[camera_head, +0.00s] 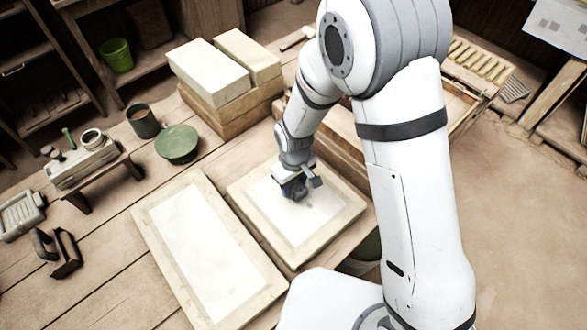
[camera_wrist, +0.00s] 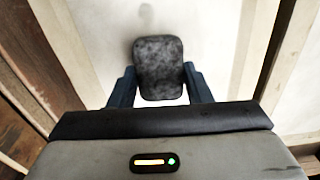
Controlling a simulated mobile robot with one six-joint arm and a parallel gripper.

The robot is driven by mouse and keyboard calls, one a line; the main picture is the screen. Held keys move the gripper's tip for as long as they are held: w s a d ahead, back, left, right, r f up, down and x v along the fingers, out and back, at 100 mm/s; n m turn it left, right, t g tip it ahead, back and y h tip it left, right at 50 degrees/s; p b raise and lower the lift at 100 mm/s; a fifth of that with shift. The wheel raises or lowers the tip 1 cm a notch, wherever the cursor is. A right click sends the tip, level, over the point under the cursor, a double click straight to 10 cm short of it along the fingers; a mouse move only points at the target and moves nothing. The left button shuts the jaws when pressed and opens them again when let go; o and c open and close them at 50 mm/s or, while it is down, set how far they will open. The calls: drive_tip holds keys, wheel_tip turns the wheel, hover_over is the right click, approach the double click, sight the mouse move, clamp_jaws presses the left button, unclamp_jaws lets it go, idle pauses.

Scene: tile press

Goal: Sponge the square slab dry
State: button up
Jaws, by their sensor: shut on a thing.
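The square slab (camera_head: 322,217) lies on the bench below my arm, a pale panel with a cream raised border. It also shows in the wrist view (camera_wrist: 215,50), filling the upper middle. My gripper (camera_head: 296,187) is over the slab's left-centre part. In the wrist view, my gripper (camera_wrist: 160,85) has its two dark blue fingers on both sides of a dark grey mottled sponge (camera_wrist: 158,62) and is shut on it. Whether the sponge touches the slab I cannot tell. In the head view, a greyish patch shows on the slab beside the gripper.
A long rectangular slab (camera_head: 205,255) lies to the left. Stacked pale blocks (camera_head: 208,75) stand behind. A green bowl (camera_head: 177,143), a dark mug (camera_head: 143,121) and a small stand (camera_head: 88,165) are on the left of the bench. A wooden box sits behind my arm.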

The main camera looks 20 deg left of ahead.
drive_tip(key=shift+d+r+p, duration=0.1)
drive_tip(key=shift+r+p, duration=1.45)
drive_tip(key=shift+r, duration=1.3)
drive_tip(key=shift+s, duration=0.1)
